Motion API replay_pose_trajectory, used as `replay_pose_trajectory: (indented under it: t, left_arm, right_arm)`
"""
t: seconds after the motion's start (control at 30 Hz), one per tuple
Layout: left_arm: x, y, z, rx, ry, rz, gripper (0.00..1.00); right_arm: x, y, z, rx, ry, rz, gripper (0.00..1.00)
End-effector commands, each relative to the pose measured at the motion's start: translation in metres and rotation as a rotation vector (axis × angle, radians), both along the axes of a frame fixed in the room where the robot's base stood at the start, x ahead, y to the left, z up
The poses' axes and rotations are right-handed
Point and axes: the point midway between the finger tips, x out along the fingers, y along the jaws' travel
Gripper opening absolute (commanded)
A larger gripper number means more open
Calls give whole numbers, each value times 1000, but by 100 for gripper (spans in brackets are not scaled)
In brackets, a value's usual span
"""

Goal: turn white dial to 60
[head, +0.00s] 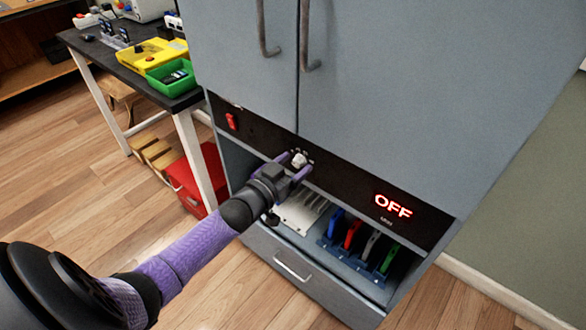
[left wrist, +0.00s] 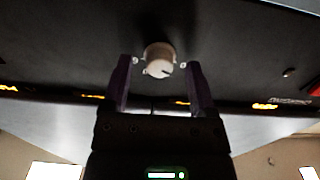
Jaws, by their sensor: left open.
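The white dial (head: 299,159) sits on the black control strip of the grey cabinet, and small marks surround it. In the left wrist view the dial (left wrist: 159,60) has a dark pointer line on its face, but I cannot read the numbers. My left gripper (head: 294,166) is open, its purple fingers on either side of the dial. In the left wrist view the gripper (left wrist: 160,80) shows the dial between and just beyond its fingertips, with gaps at both sides. The display (head: 393,206) reads OFF in red. My right gripper is not in view.
A red switch (head: 231,121) is at the strip's left end.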

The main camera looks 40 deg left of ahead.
Motion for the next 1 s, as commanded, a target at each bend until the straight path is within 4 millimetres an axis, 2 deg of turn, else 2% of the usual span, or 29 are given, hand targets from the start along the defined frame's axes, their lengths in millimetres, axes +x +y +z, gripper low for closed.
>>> replay_pose_trajectory:
  t: [0.17,0.5,0.53,0.77,1.0]
  left_arm:
    - [0,0,1,0,0,0,74]
    - [0,0,0,0,0,0,4]
    - [0,0,0,0,0,0,0]
    - [0,0,0,6,0,0,0]
    - [0,-1,1,90,-8,0,0]
  right_arm:
    - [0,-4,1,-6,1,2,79]
    - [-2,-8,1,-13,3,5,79]
    - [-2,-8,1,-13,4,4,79]
    - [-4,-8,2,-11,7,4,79]
    - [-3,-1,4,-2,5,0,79]
